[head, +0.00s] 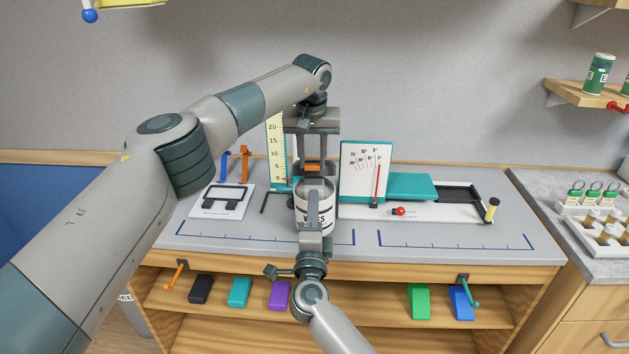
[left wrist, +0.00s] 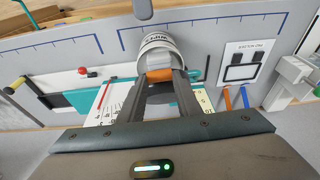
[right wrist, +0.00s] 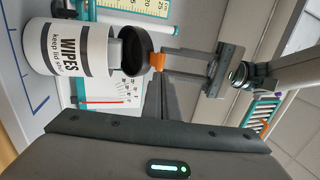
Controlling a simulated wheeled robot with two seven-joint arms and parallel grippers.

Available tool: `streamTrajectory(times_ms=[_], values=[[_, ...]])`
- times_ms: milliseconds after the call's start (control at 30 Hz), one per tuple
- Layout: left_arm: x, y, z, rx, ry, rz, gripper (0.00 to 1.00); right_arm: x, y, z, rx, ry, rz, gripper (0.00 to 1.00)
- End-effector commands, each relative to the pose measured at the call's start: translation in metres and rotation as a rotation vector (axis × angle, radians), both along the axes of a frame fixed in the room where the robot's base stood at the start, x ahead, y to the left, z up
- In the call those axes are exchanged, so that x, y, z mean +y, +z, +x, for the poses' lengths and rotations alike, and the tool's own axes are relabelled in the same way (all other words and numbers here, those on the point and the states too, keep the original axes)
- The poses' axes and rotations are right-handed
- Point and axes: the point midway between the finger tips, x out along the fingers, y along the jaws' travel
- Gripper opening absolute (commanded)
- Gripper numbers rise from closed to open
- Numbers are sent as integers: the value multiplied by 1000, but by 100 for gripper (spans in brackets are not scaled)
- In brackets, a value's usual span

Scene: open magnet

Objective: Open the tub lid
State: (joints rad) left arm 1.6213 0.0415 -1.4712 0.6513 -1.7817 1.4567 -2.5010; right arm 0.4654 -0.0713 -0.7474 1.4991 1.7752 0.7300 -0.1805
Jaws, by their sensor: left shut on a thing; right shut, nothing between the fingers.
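The white wipes tub (head: 301,215) stands upright on the bench, and its label shows in the right wrist view (right wrist: 68,50). Its dark lid (right wrist: 136,52) has an orange tab (right wrist: 158,62), which also shows in the head view (head: 312,168). The lid looks tilted up from the mouth. My left gripper (head: 314,165) reaches down from above and is shut on the orange tab, as the left wrist view (left wrist: 160,76) shows.
A ruler board (head: 275,145) stands behind the tub, and a white dial board (head: 364,168) with a red needle stands to its right. A teal block and slide track (head: 461,195) lie further right. The bench's marked front right area (head: 455,238) is clear.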

Motion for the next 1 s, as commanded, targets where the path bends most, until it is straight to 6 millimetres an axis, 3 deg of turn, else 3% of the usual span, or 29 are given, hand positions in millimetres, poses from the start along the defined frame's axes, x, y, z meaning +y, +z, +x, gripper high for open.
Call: streamTrajectory(times_ms=[200, 400, 600, 1000], values=[[0, 1, 0, -1, 0, 0, 0, 1, 11, 36, -2, -1, -4, 0], [0, 1, 0, -1, 0, 0, 0, 2, 17, 57, -1, 0, -3, 0], [0, 1, 0, -1, 0, 0, 0, 2, 19, 67, 0, -1, -2, 0], [0, 1, 0, -1, 0, 0, 0, 2, 20, 69, 0, 0, -1, 0]])
